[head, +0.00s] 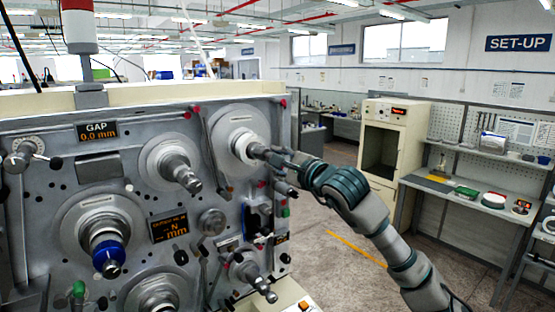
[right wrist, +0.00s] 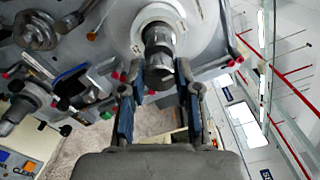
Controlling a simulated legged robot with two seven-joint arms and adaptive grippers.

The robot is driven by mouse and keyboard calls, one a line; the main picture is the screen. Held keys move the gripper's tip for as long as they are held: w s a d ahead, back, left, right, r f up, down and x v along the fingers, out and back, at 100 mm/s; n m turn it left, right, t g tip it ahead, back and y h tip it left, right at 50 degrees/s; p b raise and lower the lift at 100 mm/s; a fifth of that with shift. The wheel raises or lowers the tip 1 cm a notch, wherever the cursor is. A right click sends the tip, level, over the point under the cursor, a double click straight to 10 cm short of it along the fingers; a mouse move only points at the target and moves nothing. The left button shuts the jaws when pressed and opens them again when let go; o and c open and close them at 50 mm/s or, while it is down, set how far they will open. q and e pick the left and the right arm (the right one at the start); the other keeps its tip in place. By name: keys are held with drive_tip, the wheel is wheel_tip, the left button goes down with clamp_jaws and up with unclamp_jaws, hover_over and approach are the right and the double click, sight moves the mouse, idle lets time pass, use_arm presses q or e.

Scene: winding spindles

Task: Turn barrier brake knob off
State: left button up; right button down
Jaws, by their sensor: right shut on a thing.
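A grey metal winding machine (head: 120,180) fills the left of the head view. At its upper right a pale disc (head: 232,135) carries a dark metal spindle knob (head: 257,150). My right gripper (head: 277,157) reaches in from the right and is at this knob. In the right wrist view the knob (right wrist: 159,62) lies between the two fingers of my right gripper (right wrist: 160,80), which is shut on it. The fingers hide part of the knob's sides. No label on the knob is readable. My left gripper is not in view.
Other spindles stick out from the panel, one at upper middle (head: 180,168) and one with a blue collar (head: 108,250). Small levers and red-tipped pins (right wrist: 117,75) stand near my right gripper. A beige cabinet (head: 393,150) and benches stand far right; floor between is clear.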

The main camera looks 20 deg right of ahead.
idle(0.4)
drive_tip(key=c, duration=0.8)
unclamp_jaws()
drive_tip(key=shift+w, duration=0.1)
drive_tip(key=v, duration=1.2)
drive_tip(key=shift+w+d+f, duration=0.1)
